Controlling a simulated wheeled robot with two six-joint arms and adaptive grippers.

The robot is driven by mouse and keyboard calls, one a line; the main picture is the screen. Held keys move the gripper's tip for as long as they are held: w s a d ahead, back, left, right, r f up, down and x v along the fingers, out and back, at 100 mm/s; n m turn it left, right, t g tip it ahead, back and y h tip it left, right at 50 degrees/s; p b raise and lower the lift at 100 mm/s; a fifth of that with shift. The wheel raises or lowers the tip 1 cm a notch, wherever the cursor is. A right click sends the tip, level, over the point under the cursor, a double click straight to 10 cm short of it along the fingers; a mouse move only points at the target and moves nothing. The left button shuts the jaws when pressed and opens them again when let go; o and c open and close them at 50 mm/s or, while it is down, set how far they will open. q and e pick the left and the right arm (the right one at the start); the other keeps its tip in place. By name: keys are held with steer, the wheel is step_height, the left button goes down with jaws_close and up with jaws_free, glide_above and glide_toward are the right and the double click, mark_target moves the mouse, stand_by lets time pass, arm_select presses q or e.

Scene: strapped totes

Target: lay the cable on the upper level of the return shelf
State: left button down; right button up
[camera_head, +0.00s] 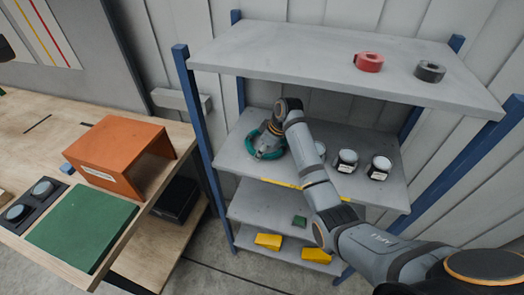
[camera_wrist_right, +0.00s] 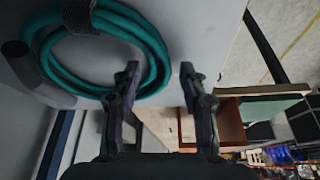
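The teal cable (camera_head: 268,152) is a coil on the shelf level below the top board of the blue-posted return shelf (camera_head: 228,157), towards its left end. It also shows in the wrist view (camera_wrist_right: 159,62), with a dark strap around it. My right gripper (camera_wrist_right: 160,70) is open. Its left finger overlaps the coil, and the coil's edge shows between the fingertips. I cannot tell whether the cable touches the fingers or lies fully on the board. In the head view my right wrist hides most of this gripper. My left gripper is not in view.
The top board (camera_head: 310,55) overhangs this level and carries a red roll (camera_head: 369,62) and a black roll (camera_head: 430,71). Several jars, including one at the right (camera_head: 379,168), stand beside my arm. Yellow boxes (camera_head: 268,241) sit lower down. A workbench (camera_head: 60,130) holds an orange open box (camera_head: 118,150).

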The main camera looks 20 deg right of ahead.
steer(key=shift+r, duration=0.2)
steer(key=b+v, duration=0.2)
steer(key=v, duration=0.4)
steer(key=shift+s+d+r, duration=0.1)
steer(key=shift+d+r, duration=0.1)
steer(key=shift+r, duration=0.35)
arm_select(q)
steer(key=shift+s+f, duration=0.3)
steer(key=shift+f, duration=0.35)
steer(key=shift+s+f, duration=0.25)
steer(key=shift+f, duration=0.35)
arm_select(e)
steer(key=shift+s, duration=0.1)
